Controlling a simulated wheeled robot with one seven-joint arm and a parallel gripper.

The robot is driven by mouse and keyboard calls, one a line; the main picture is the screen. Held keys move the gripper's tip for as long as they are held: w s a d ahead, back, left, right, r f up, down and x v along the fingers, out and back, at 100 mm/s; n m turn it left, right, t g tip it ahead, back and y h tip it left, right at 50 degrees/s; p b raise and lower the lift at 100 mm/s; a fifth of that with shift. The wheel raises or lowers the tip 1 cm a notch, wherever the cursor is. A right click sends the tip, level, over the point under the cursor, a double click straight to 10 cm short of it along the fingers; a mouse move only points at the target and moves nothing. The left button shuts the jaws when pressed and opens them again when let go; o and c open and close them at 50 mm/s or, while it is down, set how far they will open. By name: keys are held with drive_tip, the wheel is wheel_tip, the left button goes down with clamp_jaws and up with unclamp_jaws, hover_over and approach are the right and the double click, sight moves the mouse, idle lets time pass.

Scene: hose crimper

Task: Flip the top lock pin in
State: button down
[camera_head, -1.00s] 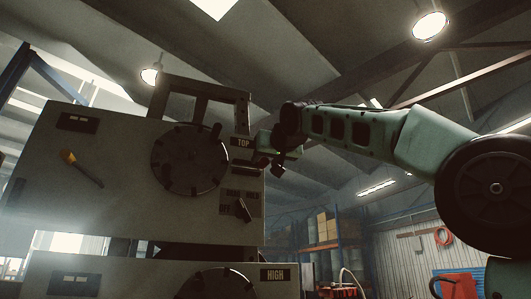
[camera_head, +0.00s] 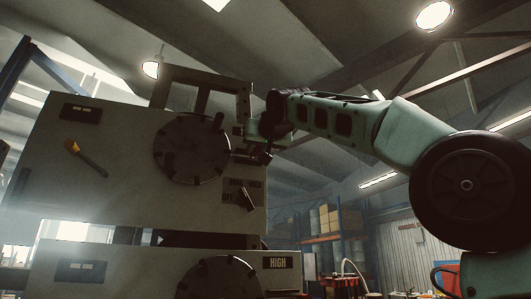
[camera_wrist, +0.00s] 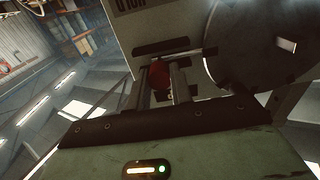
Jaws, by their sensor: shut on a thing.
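The grey crimper machine (camera_head: 100,190) fills the left of the head view, its upper unit tilted in the picture. My gripper (camera_head: 258,152) is at the right edge of that upper unit, just right of the dark round dial (camera_head: 190,148), and covers the TOP label. In the wrist view my gripper (camera_wrist: 165,80) has its two fingers close together on a small red piece (camera_wrist: 158,74), apparently the top lock pin. The red piece sits against the machine's face beside a dark slot; its lower part is hidden by the fingers.
A yellow-tipped lever (camera_head: 84,157) is at the upper unit's left. A black selector switch (camera_head: 246,199) sits just below my gripper. A lower unit with a HIGH label (camera_head: 278,262) and another dial (camera_head: 218,279) is beneath.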

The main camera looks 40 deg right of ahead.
drive_tip(key=shift+a, duration=0.15)
drive_tip(key=c, duration=1.2)
unclamp_jaws()
drive_tip(key=shift+a, duration=0.2)
drive_tip(key=shift+c, duration=0.2)
drive_tip(key=shift+d, duration=0.15)
drive_tip(key=b+v, duration=0.6)
drive_tip(key=v, duration=1.1)
drive_tip(key=shift+s+b, duration=0.2)
drive_tip(key=shift+b, duration=0.2)
drive_tip(key=shift+r, duration=0.1)
